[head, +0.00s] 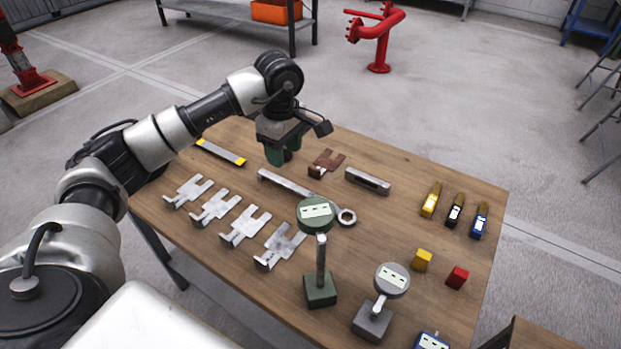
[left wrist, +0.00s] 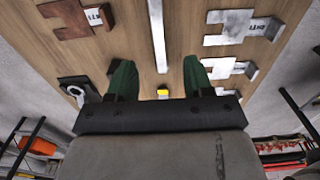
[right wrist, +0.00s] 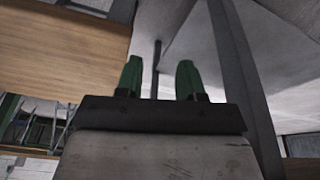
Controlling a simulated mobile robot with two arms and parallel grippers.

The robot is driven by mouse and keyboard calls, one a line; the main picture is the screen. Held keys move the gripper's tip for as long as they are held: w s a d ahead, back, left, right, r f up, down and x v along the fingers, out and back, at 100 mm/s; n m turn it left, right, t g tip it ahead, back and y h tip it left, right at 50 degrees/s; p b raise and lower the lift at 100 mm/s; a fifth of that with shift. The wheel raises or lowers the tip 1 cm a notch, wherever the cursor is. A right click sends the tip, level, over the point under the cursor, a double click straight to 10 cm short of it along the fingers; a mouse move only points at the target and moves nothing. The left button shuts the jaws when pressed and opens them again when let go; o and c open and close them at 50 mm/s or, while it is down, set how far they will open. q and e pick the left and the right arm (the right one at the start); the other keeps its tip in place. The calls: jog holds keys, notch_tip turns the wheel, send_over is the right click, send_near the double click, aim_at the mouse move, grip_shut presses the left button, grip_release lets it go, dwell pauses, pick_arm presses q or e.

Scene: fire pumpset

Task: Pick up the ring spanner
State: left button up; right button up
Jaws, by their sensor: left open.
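The ring spanner (head: 285,184) is a long grey bar with a ring at its right end, lying on the wooden table. A green gauge in front hides part of its shank in the head view. My left gripper (head: 281,156) is above the table near the spanner's plain end, pointing down, open and empty. In the left wrist view the spanner's bar (left wrist: 158,35) runs between the open green fingers (left wrist: 160,78), apart from them; its ring is out of frame. My right gripper (right wrist: 158,78) shows only in its own wrist view, fingers apart and empty, beside the table.
Silver slotted plates (head: 245,227) lie left of the spanner, and a brown one (head: 326,163) and a grey block (head: 368,181) lie right of it. A green gauge (head: 315,214) stands close in front. A yellow-ended bar (head: 220,152) lies beyond.

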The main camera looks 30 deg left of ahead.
aim_at(290, 184)
pick_arm(q)
jog(key=f, duration=0.4)
jog(key=shift+s+b, duration=0.25)
jog(key=shift+b, duration=0.05)
jog(key=shift+w+d+f+b, duration=0.1)
jog(key=shift+d+f+b, duration=0.1)
jog(key=shift+f, duration=0.8)
jog(key=shift+w+d+f+b, duration=0.1)
jog(key=shift+w+f+b, duration=0.05)
jog(key=shift+f, duration=0.9)
jog(key=shift+w+d+f+b, duration=0.1)
jog(key=shift+f+b, duration=0.1)
jog(key=shift+f, duration=0.8)
pick_arm(e)
jog(key=v, duration=0.5)
jog(key=shift+s+d+r, duration=0.1)
jog(key=shift+s+r, duration=0.15)
jog(key=shift+r, duration=0.05)
pick_arm(q)
jog(key=shift+c, duration=0.3)
grip_shut()
